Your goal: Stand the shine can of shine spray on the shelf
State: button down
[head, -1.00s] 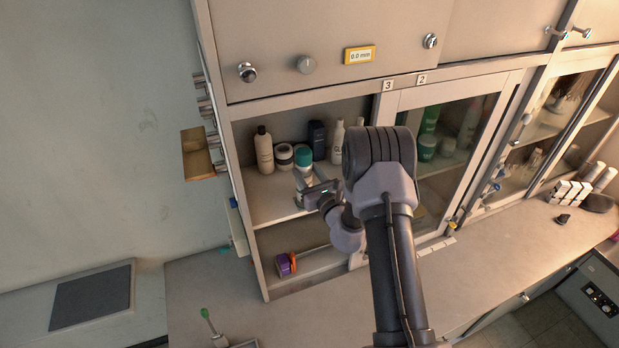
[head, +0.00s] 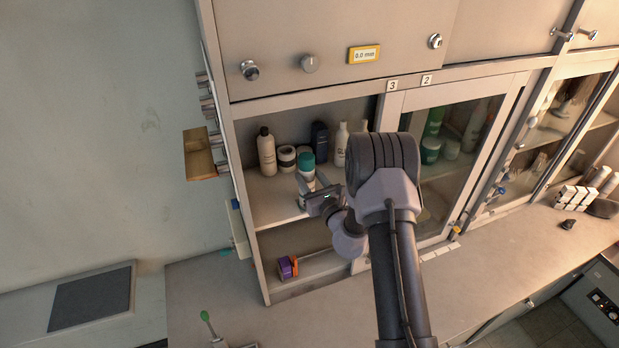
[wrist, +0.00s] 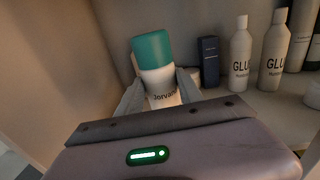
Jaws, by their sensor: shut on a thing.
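A white can with a teal cap (wrist: 158,78), its label partly readable as "Jorva", stands between the two fingers of my gripper (wrist: 158,96) in the wrist view. My gripper is shut on it. In the head view the teal-capped can (head: 307,160) is in the open cabinet bay, over the upper shelf (head: 272,205), and my gripper (head: 308,190) reaches in from the front. The can looks near upright. Its lower end is hidden by my gripper, so I cannot tell whether it touches the shelf.
On the shelf stand a cream bottle (head: 266,152), a white jar with a dark lid (head: 287,158), a dark blue box-like bottle (head: 319,140) and white bottles marked "GLU" (wrist: 241,55). A purple and orange box (head: 287,267) lies on the lower level. The shelf front left is clear.

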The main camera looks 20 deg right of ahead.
jog(key=shift+f+b, duration=0.3)
jog(key=shift+f, duration=0.05)
jog(key=c, duration=0.7)
grip_release()
